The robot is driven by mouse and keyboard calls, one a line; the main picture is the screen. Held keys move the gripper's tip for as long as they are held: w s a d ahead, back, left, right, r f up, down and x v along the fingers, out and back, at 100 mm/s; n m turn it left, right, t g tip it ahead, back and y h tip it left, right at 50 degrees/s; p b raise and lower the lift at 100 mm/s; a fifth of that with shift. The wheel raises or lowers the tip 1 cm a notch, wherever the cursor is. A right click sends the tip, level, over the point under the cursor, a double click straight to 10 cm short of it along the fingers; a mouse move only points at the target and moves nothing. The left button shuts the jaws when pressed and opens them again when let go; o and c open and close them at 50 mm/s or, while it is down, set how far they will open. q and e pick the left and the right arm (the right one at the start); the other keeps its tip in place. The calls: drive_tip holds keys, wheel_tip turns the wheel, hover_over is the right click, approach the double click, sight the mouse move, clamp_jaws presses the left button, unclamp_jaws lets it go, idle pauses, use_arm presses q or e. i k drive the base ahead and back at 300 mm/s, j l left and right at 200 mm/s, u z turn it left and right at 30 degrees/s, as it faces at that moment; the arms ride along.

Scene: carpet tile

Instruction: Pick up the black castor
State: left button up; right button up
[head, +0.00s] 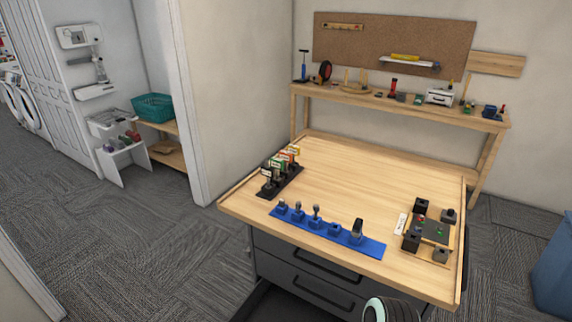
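A blue rack (320,232) lies along the front of the wooden workbench. A dark piece (357,229) stands upright at the rack's right end; it looks like the black castor, but it is too small to be sure. Smaller grey pieces (316,212) stand in the rack to its left, with one blue holder (334,229) that looks empty between them. Neither of my grippers can be made out. Only a rounded white and dark part, probably of my arm, shows at the bottom edge.
A black stand with coloured labels (281,180) sits at the bench's left. A wooden tray with dark blocks (450,243) and a white card (401,224) are at the right. The bench's middle and back (360,170) are clear. A cluttered shelf (345,93) stands behind.

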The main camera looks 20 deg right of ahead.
sight(356, 227)
drive_tip(key=z, duration=1.3)
